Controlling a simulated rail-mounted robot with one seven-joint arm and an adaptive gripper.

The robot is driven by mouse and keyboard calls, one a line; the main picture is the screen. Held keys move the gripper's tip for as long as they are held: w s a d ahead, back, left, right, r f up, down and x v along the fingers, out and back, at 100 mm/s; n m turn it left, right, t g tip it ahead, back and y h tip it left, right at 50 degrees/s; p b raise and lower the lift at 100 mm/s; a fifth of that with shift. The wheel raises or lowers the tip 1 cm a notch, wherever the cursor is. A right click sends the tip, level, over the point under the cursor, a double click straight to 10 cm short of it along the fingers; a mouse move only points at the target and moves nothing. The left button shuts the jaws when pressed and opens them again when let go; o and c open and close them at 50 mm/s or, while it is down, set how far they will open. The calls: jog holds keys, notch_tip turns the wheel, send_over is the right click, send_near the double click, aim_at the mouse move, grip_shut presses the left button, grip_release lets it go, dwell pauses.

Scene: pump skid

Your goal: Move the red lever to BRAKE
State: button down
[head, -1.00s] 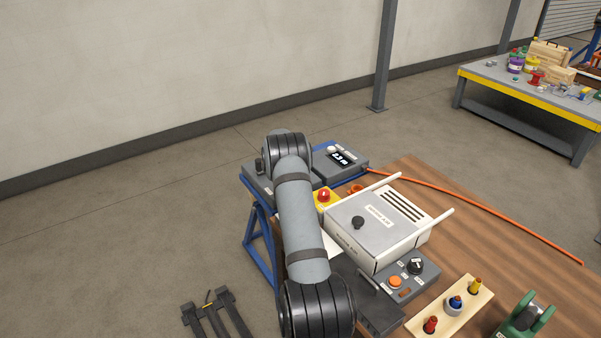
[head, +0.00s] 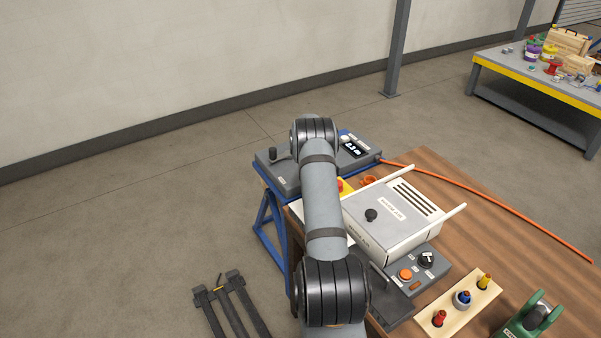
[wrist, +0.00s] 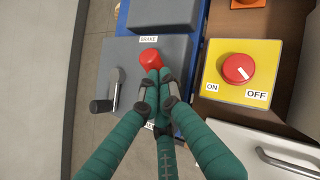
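The red lever's round knob (wrist: 150,57) shows in the wrist view on a grey panel (wrist: 118,65), just below the BRAKE label (wrist: 149,39). My gripper (wrist: 158,78) has green, jointed fingers. Its tips are drawn together just below and right of the knob. They look to touch or nearly touch it, but the knob is not between them. The lever's stem and most of a second label below are hidden by the fingers. In the head view my arm hides the red lever and the gripper.
A black-handled lever (wrist: 102,105) stands left on the same panel. Right is a yellow box (wrist: 240,75) with a red ON/OFF knob (wrist: 238,68). A white cabinet (head: 393,215) with protruding bars stands beside my arm on the wooden bench (head: 500,220).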

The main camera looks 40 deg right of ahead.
jog(key=shift+r+p, duration=0.7)
jog(key=shift+r, duration=0.1)
jog(key=shift+s+f+b, duration=0.1)
jog(key=shift+b, duration=0.2)
jog(key=s+a+r+b, duration=0.2)
jog(key=s+a+r, duration=0.2)
jog(key=s+r, duration=0.3)
notch_tip(320, 180, up, 3)
jog(key=shift+s+r, duration=0.1)
jog(key=shift+s, duration=0.05)
